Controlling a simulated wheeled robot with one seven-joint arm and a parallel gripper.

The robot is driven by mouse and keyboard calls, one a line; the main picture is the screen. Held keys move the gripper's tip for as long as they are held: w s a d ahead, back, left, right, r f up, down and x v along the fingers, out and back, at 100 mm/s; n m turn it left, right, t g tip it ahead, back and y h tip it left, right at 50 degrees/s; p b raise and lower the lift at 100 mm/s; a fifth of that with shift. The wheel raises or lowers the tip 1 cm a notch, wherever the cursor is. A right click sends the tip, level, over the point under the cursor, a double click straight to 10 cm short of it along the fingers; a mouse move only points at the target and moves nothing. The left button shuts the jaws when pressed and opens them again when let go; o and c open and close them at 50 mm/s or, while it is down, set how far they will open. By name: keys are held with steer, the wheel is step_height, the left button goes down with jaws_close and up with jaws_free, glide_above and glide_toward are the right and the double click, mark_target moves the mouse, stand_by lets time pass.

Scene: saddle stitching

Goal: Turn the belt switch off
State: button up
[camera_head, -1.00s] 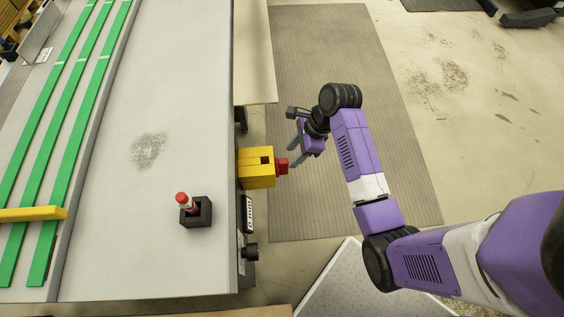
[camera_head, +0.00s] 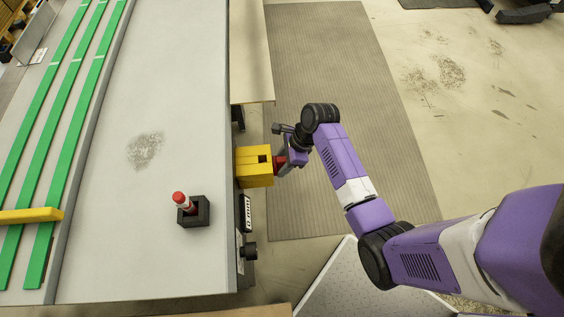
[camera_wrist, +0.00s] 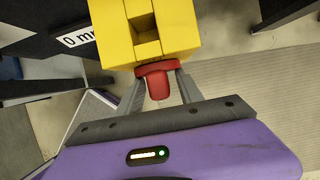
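The belt switch is a yellow box (camera_head: 254,167) with a red knob (camera_head: 279,165) on its right side, at the right edge of the grey table. In the wrist view the yellow box (camera_wrist: 165,30) is at the top and the red knob (camera_wrist: 157,84) points down toward my gripper (camera_wrist: 160,84). My gripper is open, one grey finger on each side of the knob's handle, with a gap visible on both sides. In the head view my gripper (camera_head: 284,162) is right at the knob and partly hides it.
A black block with a red-capped post (camera_head: 192,210) stands on the grey table (camera_head: 120,240). Green belt strips (camera_head: 47,150) run along the left. A label plate (camera_head: 245,213) and black knob (camera_head: 249,251) sit below the switch.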

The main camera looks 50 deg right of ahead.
jaws_close()
